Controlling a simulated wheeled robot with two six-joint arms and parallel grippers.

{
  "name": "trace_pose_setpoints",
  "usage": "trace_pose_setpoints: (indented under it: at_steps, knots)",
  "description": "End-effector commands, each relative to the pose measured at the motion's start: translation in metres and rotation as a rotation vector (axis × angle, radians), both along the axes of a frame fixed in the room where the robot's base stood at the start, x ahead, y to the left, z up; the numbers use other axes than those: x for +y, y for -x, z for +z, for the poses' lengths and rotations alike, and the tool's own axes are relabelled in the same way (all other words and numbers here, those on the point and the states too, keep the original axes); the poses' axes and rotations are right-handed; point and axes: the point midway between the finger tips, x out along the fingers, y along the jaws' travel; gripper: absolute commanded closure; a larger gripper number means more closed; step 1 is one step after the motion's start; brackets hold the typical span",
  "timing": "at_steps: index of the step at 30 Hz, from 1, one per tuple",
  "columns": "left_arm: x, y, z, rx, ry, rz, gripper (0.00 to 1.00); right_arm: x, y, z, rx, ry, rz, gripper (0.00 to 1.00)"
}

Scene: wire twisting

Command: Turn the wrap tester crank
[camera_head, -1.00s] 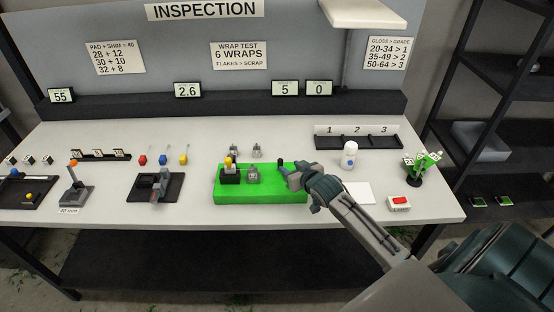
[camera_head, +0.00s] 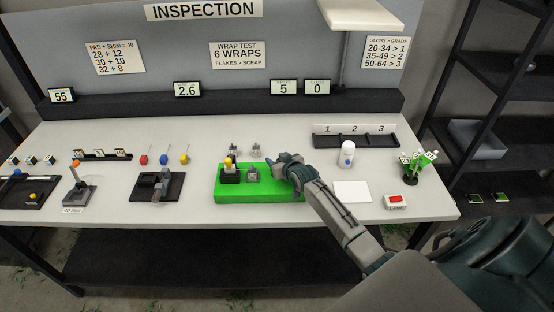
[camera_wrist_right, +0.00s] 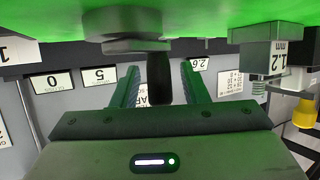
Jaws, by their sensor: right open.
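The wrap tester (camera_head: 258,196) is a bright green block on the bench, with a black post with a yellow top and a grey block marked 1.2 on it. In the right wrist view, which is upside down, its green base (camera_wrist_right: 200,14) fills the top edge. The crank's black handle (camera_wrist_right: 159,78) stands between the two fingers of my right gripper (camera_wrist_right: 162,88), which is open around it. The crank's grey disc and arm (camera_wrist_right: 125,42) show beside the handle. In the head view my right gripper (camera_head: 279,163) is at the block's right end and hides the crank. My left gripper is out of view.
Displays read 5 (camera_head: 284,88) and 0 (camera_head: 317,87). A black fixture (camera_head: 157,186) stands left of the tester.

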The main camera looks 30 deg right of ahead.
Motion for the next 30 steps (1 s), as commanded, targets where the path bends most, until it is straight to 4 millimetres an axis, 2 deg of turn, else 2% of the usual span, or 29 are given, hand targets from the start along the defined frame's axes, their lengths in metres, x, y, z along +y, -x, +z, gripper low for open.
trace_pose_setpoints:
  at_steps: [4, 10, 20, 30]
  knots:
    - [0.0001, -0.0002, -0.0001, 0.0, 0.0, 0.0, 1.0, 0.0001, 0.0001, 0.0, 0.0, 0.0, 0.0, 0.6]
    - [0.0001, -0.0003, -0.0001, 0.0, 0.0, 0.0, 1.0, 0.0, 0.0003, 0.0001, 0.0, 0.0, 0.0, 0.99]
    - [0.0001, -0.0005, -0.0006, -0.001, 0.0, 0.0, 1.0, -0.0006, 0.0001, -0.0001, 0.0, 0.001, -0.017, 1.0]
    - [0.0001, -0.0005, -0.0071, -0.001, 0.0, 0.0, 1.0, -0.0074, -0.0007, -0.0011, -0.001, 0.002, -0.14, 1.0]
